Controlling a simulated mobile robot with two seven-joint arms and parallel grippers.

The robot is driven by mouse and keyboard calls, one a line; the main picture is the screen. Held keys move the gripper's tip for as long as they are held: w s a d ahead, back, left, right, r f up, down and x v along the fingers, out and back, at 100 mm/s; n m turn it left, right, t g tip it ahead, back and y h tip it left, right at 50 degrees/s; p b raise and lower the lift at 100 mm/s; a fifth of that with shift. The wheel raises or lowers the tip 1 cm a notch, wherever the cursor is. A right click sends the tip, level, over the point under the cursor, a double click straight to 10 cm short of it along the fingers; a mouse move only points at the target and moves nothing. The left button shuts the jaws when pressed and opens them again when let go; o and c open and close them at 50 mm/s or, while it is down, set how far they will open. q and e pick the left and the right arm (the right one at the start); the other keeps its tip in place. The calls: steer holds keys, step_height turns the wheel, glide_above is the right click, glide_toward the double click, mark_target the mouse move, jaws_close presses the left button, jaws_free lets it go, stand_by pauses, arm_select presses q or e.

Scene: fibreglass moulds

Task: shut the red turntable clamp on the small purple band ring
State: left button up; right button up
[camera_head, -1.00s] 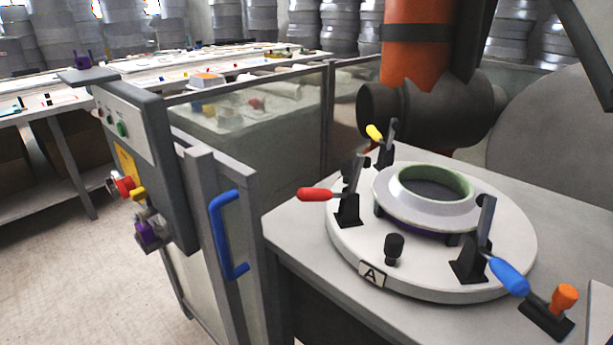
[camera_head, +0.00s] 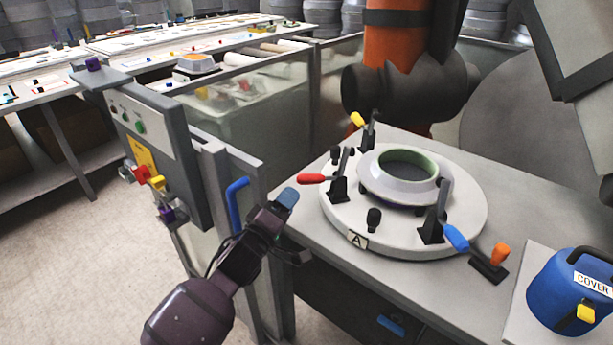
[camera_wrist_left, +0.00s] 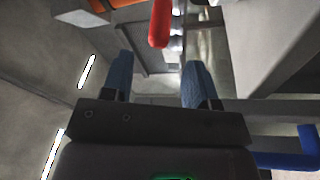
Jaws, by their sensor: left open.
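The red-handled clamp (camera_head: 312,179) stands on the left of the round white turntable (camera_head: 335,228). Its handle points outward to the left and its dark arm stands up beside the ring. A pale lavender ring (camera_head: 375,182) with a green inner rim sits on the turntable; a dark purplish band shows beneath it. My left gripper (camera_head: 287,197) is just left of and below the red handle, apparently apart from it. In the left wrist view its blue fingers (camera_wrist_left: 158,85) are spread, with the red handle (camera_wrist_left: 160,22) beyond the gap. My right gripper is not in view.
Yellow-handled (camera_head: 358,120) and blue-handled (camera_head: 456,238) clamps also stand on the turntable. An orange-knobbed part (camera_head: 499,253) and a blue COVER container (camera_head: 565,290) are to the right. A control panel (camera_head: 150,135) and a blue door handle (camera_head: 236,205) stand left of the turntable.

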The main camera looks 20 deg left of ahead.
mark_target(302, 184)
arm_select(q)
steer(key=x, duration=0.9)
steer(key=shift+b, duration=0.4)
jaws_close()
